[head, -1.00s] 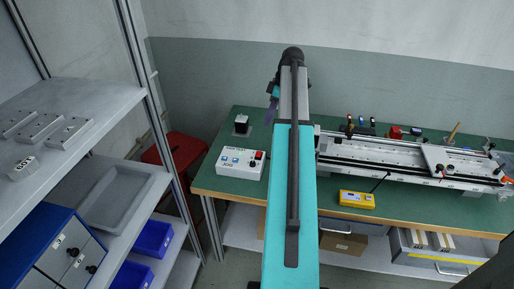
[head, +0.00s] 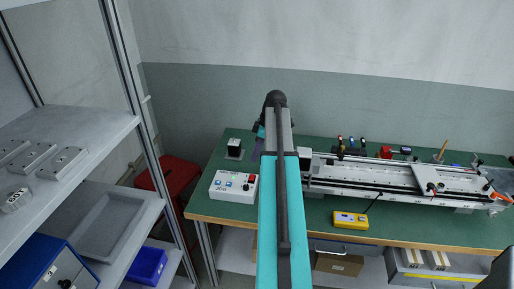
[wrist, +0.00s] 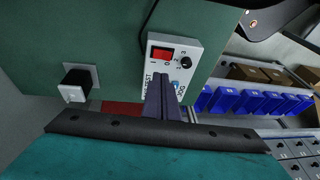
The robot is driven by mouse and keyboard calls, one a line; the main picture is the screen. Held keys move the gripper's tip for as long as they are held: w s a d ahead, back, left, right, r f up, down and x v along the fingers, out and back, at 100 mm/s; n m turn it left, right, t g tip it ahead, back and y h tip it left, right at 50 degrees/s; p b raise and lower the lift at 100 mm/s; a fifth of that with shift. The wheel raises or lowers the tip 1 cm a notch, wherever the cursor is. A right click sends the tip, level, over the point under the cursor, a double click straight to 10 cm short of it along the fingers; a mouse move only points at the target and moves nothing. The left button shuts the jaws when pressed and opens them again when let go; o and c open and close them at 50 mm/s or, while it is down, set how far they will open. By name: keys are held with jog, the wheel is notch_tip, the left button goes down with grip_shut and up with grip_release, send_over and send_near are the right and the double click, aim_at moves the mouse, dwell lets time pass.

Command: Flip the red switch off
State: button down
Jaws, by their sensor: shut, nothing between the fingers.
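A white control box (head: 232,187) stands on the green table near its front left part. Its red rocker switch (wrist: 161,54) is near one end of the panel in the wrist view, beside the marks 1 and 0. The switch also shows small in the head view (head: 252,178). My gripper (wrist: 161,80) has purple fingers, shut and empty, in front of the panel. The fingertips appear just below the switch in the wrist picture, and I cannot tell if they touch the box. In the head view the gripper is partly hidden by my arm.
A black button on a pale base (head: 234,149) stands behind the box. A long rail fixture (head: 390,174) and a yellow meter (head: 350,220) are to the right on the green table (head: 420,226). A grey shelf rack (head: 85,135) and a red stool (head: 170,180) are at left.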

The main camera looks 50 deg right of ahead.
jog(key=p, duration=0.2)
send_over(250, 178)
jog(key=d, duration=0.1)
jog(key=f, duration=0.5)
jog(key=shift+s+d, duration=0.1)
jog(key=shift+d, duration=0.1)
jog(key=shift+s+a+f, duration=0.1)
jog(key=shift+a+f, duration=0.05)
jog(key=shift+f, duration=0.45)
jog(key=shift+a+f, duration=0.1)
jog(key=shift+f, duration=0.45)
jog(key=shift+s+d, duration=0.1)
